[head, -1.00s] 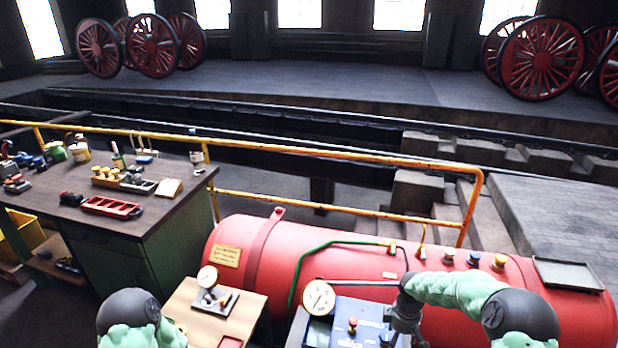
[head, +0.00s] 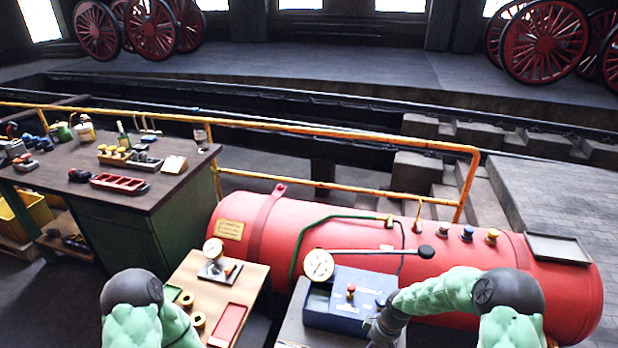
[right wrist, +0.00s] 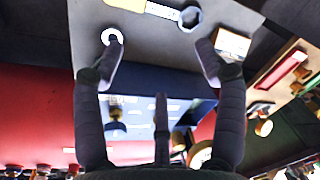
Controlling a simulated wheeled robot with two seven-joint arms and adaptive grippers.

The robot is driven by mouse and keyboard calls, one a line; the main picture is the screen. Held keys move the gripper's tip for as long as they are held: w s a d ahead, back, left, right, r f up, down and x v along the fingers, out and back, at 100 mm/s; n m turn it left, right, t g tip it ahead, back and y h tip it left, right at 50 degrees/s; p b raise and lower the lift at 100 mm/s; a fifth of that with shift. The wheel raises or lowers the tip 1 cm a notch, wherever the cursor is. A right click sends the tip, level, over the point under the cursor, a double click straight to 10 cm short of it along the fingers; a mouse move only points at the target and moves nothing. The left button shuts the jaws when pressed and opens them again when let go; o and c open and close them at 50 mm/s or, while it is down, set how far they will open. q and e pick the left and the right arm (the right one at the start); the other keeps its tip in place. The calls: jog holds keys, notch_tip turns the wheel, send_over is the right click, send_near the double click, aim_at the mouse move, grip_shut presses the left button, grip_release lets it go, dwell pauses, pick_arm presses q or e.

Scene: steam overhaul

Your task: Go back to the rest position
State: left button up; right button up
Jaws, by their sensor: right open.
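My right gripper (right wrist: 160,62) is open in the right wrist view, with nothing between its fingers. Beyond its fingers is a grey surface (right wrist: 85,45) with a yellow-handled wrench (right wrist: 190,17) and a small white ring (right wrist: 112,37). In the head view my right arm reaches down to the lower middle, beside a blue box (head: 338,318); the fingers cannot be made out there. Only the upper part of my left arm shows at the lower left of the head view; my left gripper is out of view.
A red boiler (head: 340,235) lies across the front, with a gauge (head: 318,265) and a black-knobbed lever (head: 426,252) before it. A small wooden table (head: 245,285) stands left of the blue box. A workbench (head: 60,190) with tools is farther left. A yellow railing (head: 330,150) runs behind.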

jog(key=s+a+f+m, duration=0.2)
jog(key=s+a+m, duration=0.1)
jog(key=s, duration=0.4)
jog(key=s+a+f+m+y, duration=0.1)
jog(key=s+a+f+m, duration=0.2)
jog(key=s, duration=0.4)
jog(key=s+a+f+m+y+b, duration=0.1)
jog(key=s+a+f+m, duration=0.2)
jog(key=s, duration=0.4)
jog(key=shift+s+a+f+m, duration=0.15)
jog(key=shift+s+a+m, duration=0.15)
jog(key=shift+a+m, duration=0.15)
